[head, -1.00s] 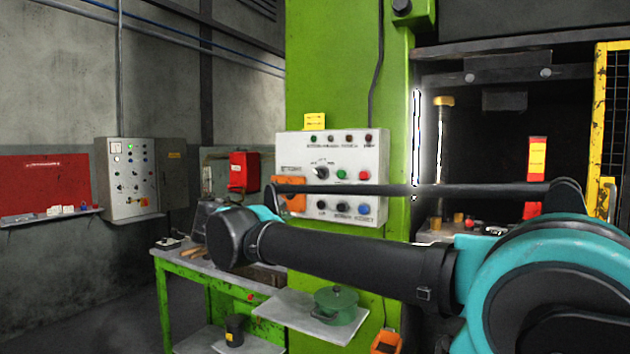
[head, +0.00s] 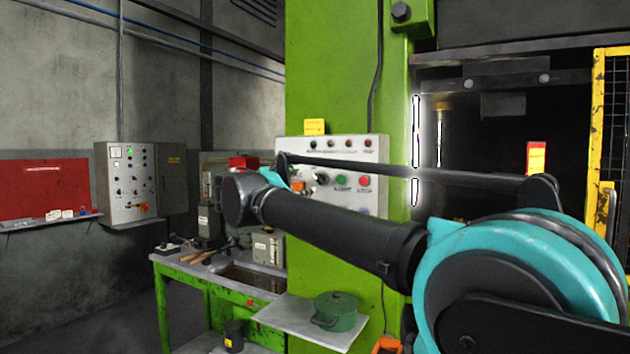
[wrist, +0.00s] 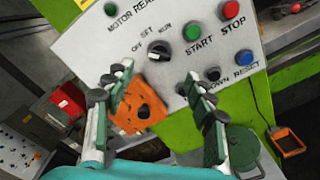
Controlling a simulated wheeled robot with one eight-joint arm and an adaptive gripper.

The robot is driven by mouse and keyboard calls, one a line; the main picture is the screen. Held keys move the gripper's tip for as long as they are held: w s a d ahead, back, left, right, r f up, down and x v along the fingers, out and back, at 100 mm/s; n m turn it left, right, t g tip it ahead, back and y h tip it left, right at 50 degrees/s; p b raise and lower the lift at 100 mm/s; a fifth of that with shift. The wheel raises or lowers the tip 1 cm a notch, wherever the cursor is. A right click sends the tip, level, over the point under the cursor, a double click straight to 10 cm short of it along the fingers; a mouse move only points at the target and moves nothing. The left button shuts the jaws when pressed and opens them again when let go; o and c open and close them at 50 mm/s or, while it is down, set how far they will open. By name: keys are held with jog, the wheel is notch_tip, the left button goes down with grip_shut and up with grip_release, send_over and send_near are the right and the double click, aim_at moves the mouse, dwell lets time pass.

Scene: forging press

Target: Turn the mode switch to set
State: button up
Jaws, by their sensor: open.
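The mode switch (wrist: 159,52) is a black knob on the grey-white control panel (wrist: 205,18), under the labels OFF, SET and RUN. I cannot tell for sure which label it points to. The knob also shows in the head view (head: 322,178), just right of my wrist. My gripper (wrist: 155,78) is open and empty, its two green-and-black fingers spread on either side below the knob. It appears apart from the knob. In the head view my arm hides most of the gripper and the lower panel.
An orange plate (wrist: 141,106) on the panel lies between my fingers. Green START (wrist: 192,32) and red STOP (wrist: 230,10) buttons sit right of the switch, with a blue RESET button (wrist: 246,59) below. A shelf with a green pot (head: 335,311) stands under the panel.

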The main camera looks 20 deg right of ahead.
jog(key=x, duration=0.8)
jog(key=shift+w+d, duration=0.25)
jog(key=shift+d, duration=0.05)
jog(key=c, duration=1.2)
